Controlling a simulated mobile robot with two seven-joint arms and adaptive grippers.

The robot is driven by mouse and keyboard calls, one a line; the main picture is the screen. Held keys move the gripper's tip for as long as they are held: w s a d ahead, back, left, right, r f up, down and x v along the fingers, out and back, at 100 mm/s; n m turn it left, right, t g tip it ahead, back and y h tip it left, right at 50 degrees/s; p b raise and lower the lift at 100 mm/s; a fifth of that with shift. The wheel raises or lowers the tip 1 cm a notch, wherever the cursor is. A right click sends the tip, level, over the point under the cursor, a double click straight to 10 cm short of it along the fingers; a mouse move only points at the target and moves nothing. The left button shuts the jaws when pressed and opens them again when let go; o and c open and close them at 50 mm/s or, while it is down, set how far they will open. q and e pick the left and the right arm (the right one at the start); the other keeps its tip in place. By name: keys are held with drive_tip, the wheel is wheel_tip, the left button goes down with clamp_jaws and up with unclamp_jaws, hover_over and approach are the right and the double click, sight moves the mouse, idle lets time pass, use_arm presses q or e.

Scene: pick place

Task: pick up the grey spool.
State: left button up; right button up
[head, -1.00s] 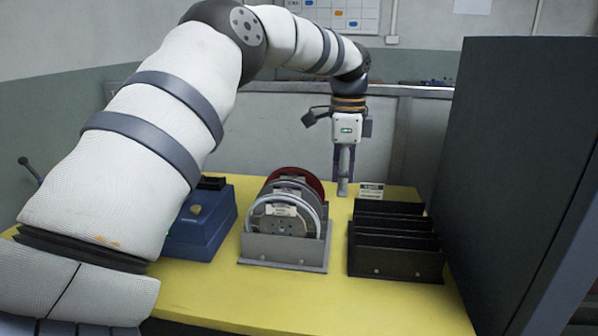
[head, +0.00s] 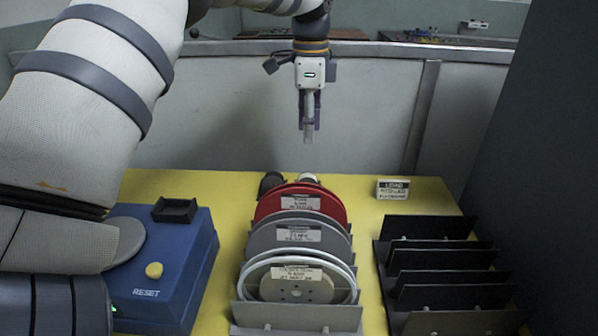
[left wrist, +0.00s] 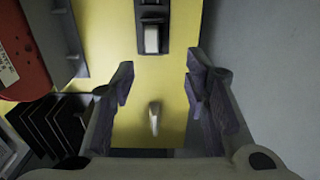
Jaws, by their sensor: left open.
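The grey spool (head: 262,238) stands upright in the middle of a grey rack (head: 298,317) on the yellow table in the head view, with a paper label on its face. A red spool (head: 322,202) stands behind it and a pale spool (head: 315,291) in front hides its lower part. My left gripper (head: 309,135) points down, apart from the spools, beyond the red one. In the left wrist view my left gripper (left wrist: 160,85) has its fingers spread, with no spool between them. My right gripper is out of view.
A blue box (head: 180,262) with a yellow button stands left of the rack. A black slotted rack (head: 430,225) stands on the right, with a small sign (head: 393,190) behind it. A dark panel (head: 545,150) rises at the right.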

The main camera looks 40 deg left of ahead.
sight(308, 175)
use_arm(q)
drive_tip(key=f, duration=0.4)
drive_tip(key=f+b, duration=0.1)
drive_tip(key=f, duration=0.3)
drive_tip(key=s+d+f, duration=0.1)
drive_tip(key=f, duration=0.3)
drive_tip(key=shift+a, duration=0.1)
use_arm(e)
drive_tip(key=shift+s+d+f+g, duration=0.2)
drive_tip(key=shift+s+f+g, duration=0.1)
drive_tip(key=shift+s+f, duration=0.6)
use_arm(q)
drive_tip(key=shift+r, duration=0.1)
drive_tip(key=c, duration=1)
